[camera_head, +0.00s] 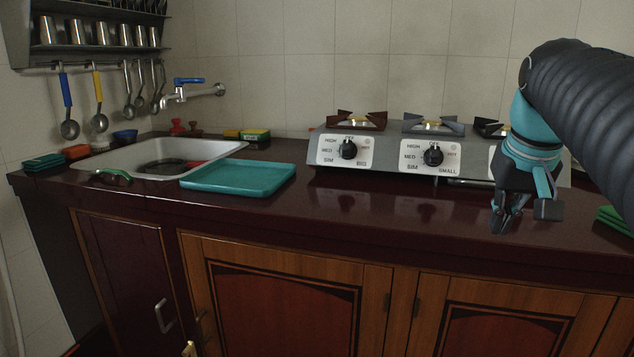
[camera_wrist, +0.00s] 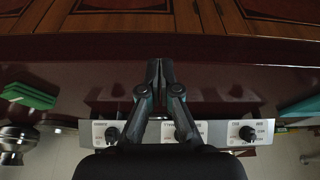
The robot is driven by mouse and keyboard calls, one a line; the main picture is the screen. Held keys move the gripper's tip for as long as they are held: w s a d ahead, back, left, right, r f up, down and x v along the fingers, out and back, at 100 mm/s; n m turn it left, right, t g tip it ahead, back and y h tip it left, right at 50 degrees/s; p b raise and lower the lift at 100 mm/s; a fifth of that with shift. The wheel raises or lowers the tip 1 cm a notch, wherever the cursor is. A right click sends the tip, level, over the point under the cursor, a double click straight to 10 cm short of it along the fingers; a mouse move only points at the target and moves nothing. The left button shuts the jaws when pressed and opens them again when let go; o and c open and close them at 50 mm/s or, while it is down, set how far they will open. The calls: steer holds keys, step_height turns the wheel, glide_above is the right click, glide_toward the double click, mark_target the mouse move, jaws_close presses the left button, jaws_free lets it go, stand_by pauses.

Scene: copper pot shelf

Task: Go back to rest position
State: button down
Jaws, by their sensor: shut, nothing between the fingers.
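My gripper (camera_head: 503,222) hangs from my arm at the right of the head view, in front of the stove and over the dark red counter (camera_head: 350,205). Its fingers point down and hold nothing. In the wrist view my gripper (camera_wrist: 159,68) shows its two fingertips together, over the counter near its front edge.
A teal tray (camera_head: 238,177) lies beside the sink (camera_head: 150,157). Green cloths (camera_head: 615,220) lie at the right edge. The counter between tray and gripper is clear.

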steer(key=s+a+f+n+t, duration=0.1)
steer(key=s+a+f, duration=0.5)
steer(key=f, duration=0.4)
steer(key=s+a+f+n, duration=0.1)
steer(key=s+a+f, duration=0.5)
steer(key=f, duration=0.5)
steer(key=shift+s+t+y, duration=0.4)
steer(key=shift+s, duration=0.65)
steer(key=shift+a, duration=0.1)
